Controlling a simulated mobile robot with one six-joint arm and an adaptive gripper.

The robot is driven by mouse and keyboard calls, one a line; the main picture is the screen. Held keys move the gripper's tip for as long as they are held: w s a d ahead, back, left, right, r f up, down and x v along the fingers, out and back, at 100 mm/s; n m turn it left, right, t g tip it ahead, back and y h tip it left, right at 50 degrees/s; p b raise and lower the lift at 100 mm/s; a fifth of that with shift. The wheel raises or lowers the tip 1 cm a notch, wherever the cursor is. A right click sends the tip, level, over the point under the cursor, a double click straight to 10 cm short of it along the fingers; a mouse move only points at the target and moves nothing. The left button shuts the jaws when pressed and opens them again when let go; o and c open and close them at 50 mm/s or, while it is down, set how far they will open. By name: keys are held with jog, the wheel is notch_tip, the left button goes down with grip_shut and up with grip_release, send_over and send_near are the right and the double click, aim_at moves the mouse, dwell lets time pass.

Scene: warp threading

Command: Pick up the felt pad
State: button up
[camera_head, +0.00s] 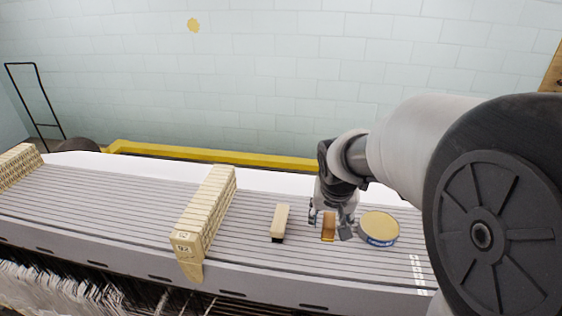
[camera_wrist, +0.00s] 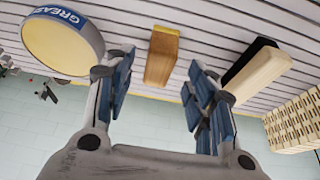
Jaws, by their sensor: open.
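A small amber-brown block (camera_head: 328,228), which seems to be the felt pad, lies on the grooved grey bed. In the wrist view the block shows beyond and between the open fingertips (camera_wrist: 155,72). A gap shows on each side, and I see no contact.
A round grease tin (camera_head: 380,227) stands close on the right. A pale wooden block with a black underside (camera_head: 281,220) lies to the left. A long row of cream blocks (camera_head: 207,215) stands further left. Bare grooved bed lies between them.

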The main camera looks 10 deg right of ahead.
aim_at(330, 219)
jog(key=x, duration=0.3)
jog(key=shift+w+d+f, duration=0.1)
jog(key=shift+w+d, duration=0.05)
jog(key=shift+w, duration=0.05)
jog(key=shift+s, duration=0.1)
grip_shut()
dwell(0.3)
notch_tip(330, 219, up, 20)
jog(key=p, duration=0.2)
dwell(0.5)
